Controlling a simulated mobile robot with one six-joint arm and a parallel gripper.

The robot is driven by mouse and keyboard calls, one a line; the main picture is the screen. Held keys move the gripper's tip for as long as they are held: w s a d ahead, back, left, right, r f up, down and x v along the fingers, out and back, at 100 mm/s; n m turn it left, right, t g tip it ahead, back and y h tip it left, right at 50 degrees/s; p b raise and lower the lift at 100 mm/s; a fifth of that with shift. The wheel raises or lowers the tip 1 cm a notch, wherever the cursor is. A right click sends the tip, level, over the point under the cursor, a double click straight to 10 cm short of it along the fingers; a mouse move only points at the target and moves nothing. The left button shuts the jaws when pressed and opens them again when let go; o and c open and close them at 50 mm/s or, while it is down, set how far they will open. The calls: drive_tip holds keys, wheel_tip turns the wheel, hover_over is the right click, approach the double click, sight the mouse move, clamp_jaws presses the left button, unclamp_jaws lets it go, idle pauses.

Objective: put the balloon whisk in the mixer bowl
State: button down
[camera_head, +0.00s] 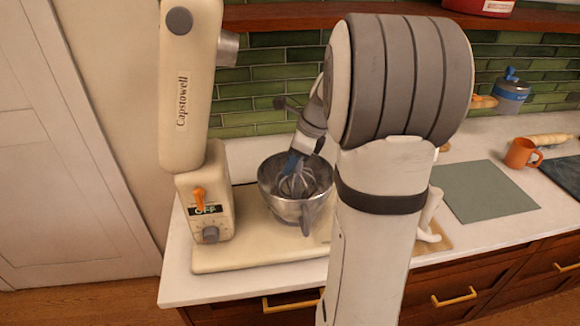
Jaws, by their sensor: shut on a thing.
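The balloon whisk (298,186) has a blue handle and a wire cage. The cage is down inside the metal mixer bowl (290,209), with the handle tilted up toward my arm. I cannot tell whether the wires touch the bowl's bottom. My gripper (297,153) is above the bowl's far side, shut on the whisk by its handle. My own arm hides part of the gripper and the bowl's right side. The bowl sits on the base of the cream stand mixer (262,250), whose head is tilted up.
The mixer head (190,85) rises left of the bowl. An orange lever (199,197) is on the mixer's side. To the right are a green-grey mat (483,190), an orange mug (521,153), a rolling pin (545,139) and a dark board (565,172). A wooden shelf (290,17) runs above.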

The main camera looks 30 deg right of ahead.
sight(308, 178)
drive_tip(key=shift+f, duration=0.95)
drive_tip(key=c, duration=1.1)
unclamp_jaws()
drive_tip(key=shift+f, duration=0.1)
drive_tip(key=shift+o, duration=0.2)
drive_tip(key=v, duration=1.1)
drive_tip(key=s+a+f+n+h, duration=0.1)
drive_tip(key=s+a+f+n, duration=0.2)
drive_tip(key=s+a+n, duration=0.5)
drive_tip(key=s+a+f+n+h, duration=0.2)
drive_tip(key=s+a+n, duration=0.7)
drive_tip(key=n, duration=0.8)
drive_tip(key=shift+s+f+n+t+h+b, duration=0.3)
drive_tip(key=shift+f+n, duration=0.1)
drive_tip(key=shift+f, duration=0.3)
drive_tip(key=shift+a, duration=0.1)
